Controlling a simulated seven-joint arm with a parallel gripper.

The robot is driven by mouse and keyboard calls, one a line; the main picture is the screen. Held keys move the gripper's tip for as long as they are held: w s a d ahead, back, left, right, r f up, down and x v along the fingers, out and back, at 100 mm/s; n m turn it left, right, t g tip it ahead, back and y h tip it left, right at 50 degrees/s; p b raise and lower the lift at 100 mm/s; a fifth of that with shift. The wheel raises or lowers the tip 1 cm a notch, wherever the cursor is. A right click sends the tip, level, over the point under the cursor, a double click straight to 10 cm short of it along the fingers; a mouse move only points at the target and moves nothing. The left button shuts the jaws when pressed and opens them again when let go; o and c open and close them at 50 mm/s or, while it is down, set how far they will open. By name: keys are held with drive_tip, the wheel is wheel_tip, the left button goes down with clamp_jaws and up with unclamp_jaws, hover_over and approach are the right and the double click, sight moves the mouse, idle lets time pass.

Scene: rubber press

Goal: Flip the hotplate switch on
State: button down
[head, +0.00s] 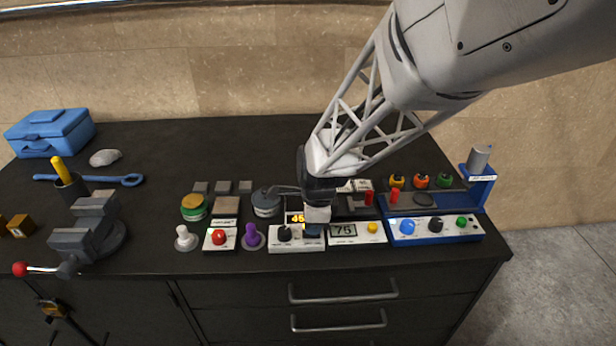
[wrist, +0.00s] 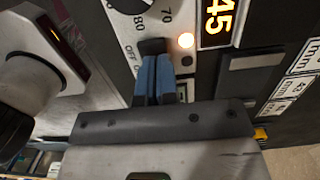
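The white hotplate panel (head: 285,246) is at the front of the bench, with a black dial (head: 284,233) and a lit yellow display (head: 297,218). In the wrist view the display (wrist: 216,18) reads 45, and a small round light (wrist: 185,40) glows pale orange. My gripper (head: 313,230) is over the panel's right end. Its blue fingers (wrist: 154,75) are together with nothing visible between them. Their tips meet a small black piece (wrist: 152,47) beside the "OFF" marking (wrist: 130,56). It looks like the switch, but the fingers partly hide it, so its position is unclear.
Right of my gripper are a box reading 75 (head: 357,235) with a yellow button and a blue press unit (head: 434,238) with knobs. To the left are a red-button box (head: 220,239), a purple knob (head: 252,238) and a vise (head: 85,232).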

drive_tip(key=shift+s+a+f, duration=0.1)
drive_tip(key=shift+s+f, duration=0.3)
drive_tip(key=shift+f, duration=0.15)
wheel_tip(320, 180, up, 15)
drive_tip(key=d, duration=0.1)
drive_tip(key=shift+w+d, duration=0.25)
drive_tip(key=shift+w, duration=0.15)
drive_tip(key=s+d+r+n+t, duration=0.1)
drive_tip(key=s+d+r+n, duration=0.1)
drive_tip(key=s+d+n, duration=0.4)
drive_tip(key=s+d+r+n+t+h, duration=0.1)
drive_tip(key=s+d+r+n, duration=0.1)
drive_tip(key=s+d+n, duration=0.4)
drive_tip(key=shift+s+d+n, duration=0.3)
drive_tip(key=shift+s+n, duration=2.6)
drive_tip(key=shift+s, duration=1.55)
drive_tip(key=shift+r, duration=0.1)
